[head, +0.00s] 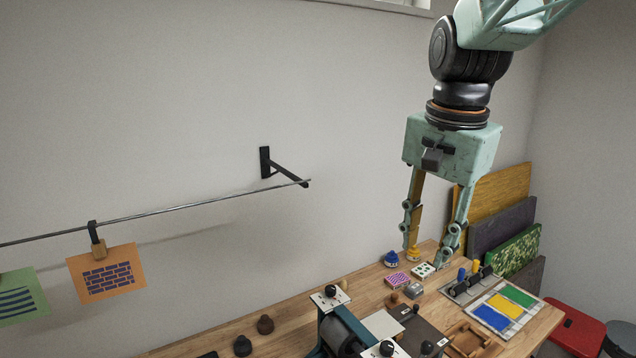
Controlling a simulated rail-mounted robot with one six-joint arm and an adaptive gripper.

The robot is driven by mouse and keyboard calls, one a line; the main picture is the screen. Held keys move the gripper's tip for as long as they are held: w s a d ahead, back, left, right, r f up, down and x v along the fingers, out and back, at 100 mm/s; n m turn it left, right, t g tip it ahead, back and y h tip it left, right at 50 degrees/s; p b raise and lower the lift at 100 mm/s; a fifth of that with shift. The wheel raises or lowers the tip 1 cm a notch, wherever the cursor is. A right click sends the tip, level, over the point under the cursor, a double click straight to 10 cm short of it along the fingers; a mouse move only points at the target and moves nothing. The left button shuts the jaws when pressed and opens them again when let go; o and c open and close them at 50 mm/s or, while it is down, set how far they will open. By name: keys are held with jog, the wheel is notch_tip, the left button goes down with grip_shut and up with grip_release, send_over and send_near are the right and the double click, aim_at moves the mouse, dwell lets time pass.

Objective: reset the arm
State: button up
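My gripper (426,250) hangs from the arm at the right of the head view, pointing down above the back right of the wooden workbench (280,338). Its two fingers are spread apart, and I see nothing held between them. Small items lie below and behind the fingertips: a pink patterned block (397,280), a white block with dark spots (423,270) and a blue-topped knob (391,258). I cannot tell whether the fingertips touch anything.
A press-like machine (341,330) stands at the front middle. Boards (503,225) lean behind. A wall rod (180,211) holds clipped prints (107,274). A red stool (575,325) stands at right.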

jog(key=s+f+n+b, duration=0.2)
jog(key=s+n, duration=0.1)
jog(key=s, duration=0.6)
jog(key=s+f+n+t+b, duration=0.1)
jog(key=s+f+n+b, duration=0.1)
jog(key=s, duration=0.7)
jog(key=s+f+n+t+b, duration=0.1)
jog(key=s+f+n+b, duration=0.1)
jog(key=s, duration=0.7)
jog(key=f+n, duration=0.1)
jog(key=n, duration=0.1)
jog(key=shift+s+n+b, duration=0.15)
jog(key=shift+n+b, duration=0.15)
jog(key=shift+n, duration=0.1)
jog(key=shift+o, duration=0.7)
